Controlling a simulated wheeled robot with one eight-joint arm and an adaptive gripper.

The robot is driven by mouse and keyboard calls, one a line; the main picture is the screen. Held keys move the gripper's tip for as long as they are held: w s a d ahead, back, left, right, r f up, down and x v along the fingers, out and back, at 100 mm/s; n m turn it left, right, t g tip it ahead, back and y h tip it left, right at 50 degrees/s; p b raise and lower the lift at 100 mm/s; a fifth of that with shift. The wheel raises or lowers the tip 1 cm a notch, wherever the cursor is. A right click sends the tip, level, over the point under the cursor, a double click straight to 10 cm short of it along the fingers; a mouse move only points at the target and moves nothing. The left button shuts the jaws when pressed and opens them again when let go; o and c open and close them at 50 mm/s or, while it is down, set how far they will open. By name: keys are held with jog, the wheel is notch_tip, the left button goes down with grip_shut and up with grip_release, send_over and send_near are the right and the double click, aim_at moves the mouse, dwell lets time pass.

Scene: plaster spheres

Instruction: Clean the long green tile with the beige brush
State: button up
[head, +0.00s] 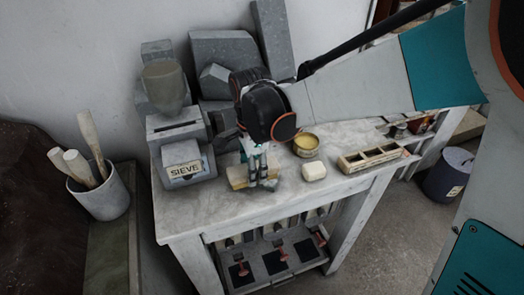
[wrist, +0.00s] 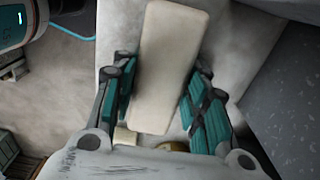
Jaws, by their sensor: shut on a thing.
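My gripper (head: 258,182) is low over the worktop, left of the small white block. In the wrist view a long pale beige block (wrist: 168,65), which I take for the beige brush, lies between the teal finger pads (wrist: 162,115), and my gripper is shut on it. No bristles show. In the head view a yellowish-beige piece (head: 238,178) shows at the fingertips, partly hidden by them. I cannot tell whether it touches the worktop. I cannot make out the long green tile in either view.
On the pale worktop (head: 205,208) stand a grey box marked SIEVE (head: 184,170), a yellow bowl (head: 306,145), a small white block (head: 314,171) and a divided wooden tray (head: 372,158). Grey slabs (head: 226,48) stand behind. The worktop's front left is clear.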

jog(key=shift+s+a, duration=0.1)
jog(key=shift+a, duration=0.3)
jog(key=shift+w+d+r+p, duration=0.25)
jog(key=shift+d+r+p, duration=0.35)
jog(key=shift+d, duration=0.45)
jog(key=shift+r, duration=0.1)
jog(key=shift+f+b, duration=0.7)
jog(key=shift+f, duration=0.1)
